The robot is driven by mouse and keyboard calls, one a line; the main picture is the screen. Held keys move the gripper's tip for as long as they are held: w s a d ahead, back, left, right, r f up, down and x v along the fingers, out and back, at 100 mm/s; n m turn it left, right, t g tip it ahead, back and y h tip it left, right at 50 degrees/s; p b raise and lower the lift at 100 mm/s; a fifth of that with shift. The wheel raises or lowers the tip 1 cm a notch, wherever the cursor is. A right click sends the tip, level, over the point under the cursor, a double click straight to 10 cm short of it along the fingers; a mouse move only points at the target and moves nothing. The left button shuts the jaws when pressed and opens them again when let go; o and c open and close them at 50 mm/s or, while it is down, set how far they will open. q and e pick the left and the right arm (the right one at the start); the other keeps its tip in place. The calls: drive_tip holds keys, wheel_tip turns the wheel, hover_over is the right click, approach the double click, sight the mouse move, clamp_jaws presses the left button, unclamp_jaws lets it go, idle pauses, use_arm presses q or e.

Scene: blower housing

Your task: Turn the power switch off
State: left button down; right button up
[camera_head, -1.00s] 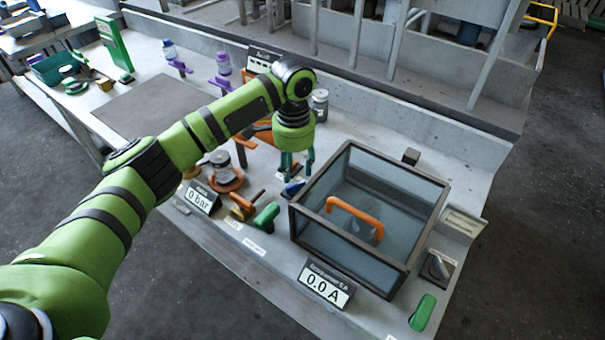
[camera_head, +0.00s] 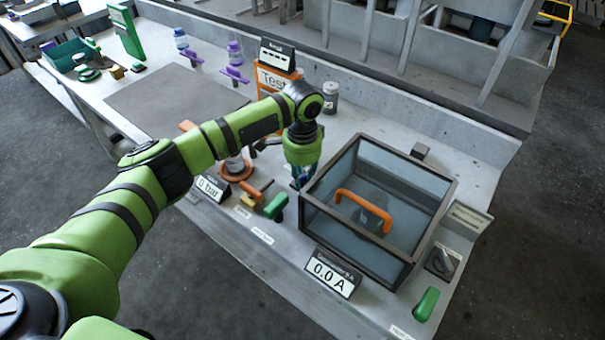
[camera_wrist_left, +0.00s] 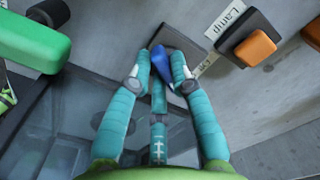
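A blue knob (camera_wrist_left: 163,68) sits on a small grey plate (camera_wrist_left: 182,48) in the left wrist view. A small label beside it is partly covered and unreadable. No switch in view is legibly marked as power. My right gripper is not in view.
The dark-framed box (camera_head: 330,232) with an orange handle (camera_head: 364,212) stands right of the gripper. A green handle (camera_head: 275,207) and an orange one (camera_head: 250,194) are to the left. A "0.0 A" display (camera_head: 331,275) is in front. An orange switch (camera_wrist_left: 255,47) is labelled "Lamp".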

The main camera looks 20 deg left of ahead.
use_arm(q)
drive_tip(key=shift+r+n+p, duration=0.15)
drive_tip(key=shift+n+p, duration=0.15)
drive_tip(key=shift+p, duration=0.35)
drive_tip(key=n+p, duration=0.4)
drive_tip(key=p, duration=0.1)
drive_tip(key=n+p, duration=0.2)
drive_tip(key=p, duration=0.1)
drive_tip(key=shift+s+d+r, duration=0.1)
drive_tip(key=shift+d, duration=0.25)
drive_tip(key=n+p, duration=0.2)
drive_tip(key=n, duration=0.1)
drive_tip(key=shift+p, duration=0.4)
drive_tip(key=shift+d+f+n+p, duration=0.15)
drive_tip(key=shift+n+p, duration=0.3)
drive_tip(key=shift+n, duration=0.65)
drive_tip(key=shift+w, duration=0.2)
drive_tip(key=c, duration=1.1)
unclamp_jaws()
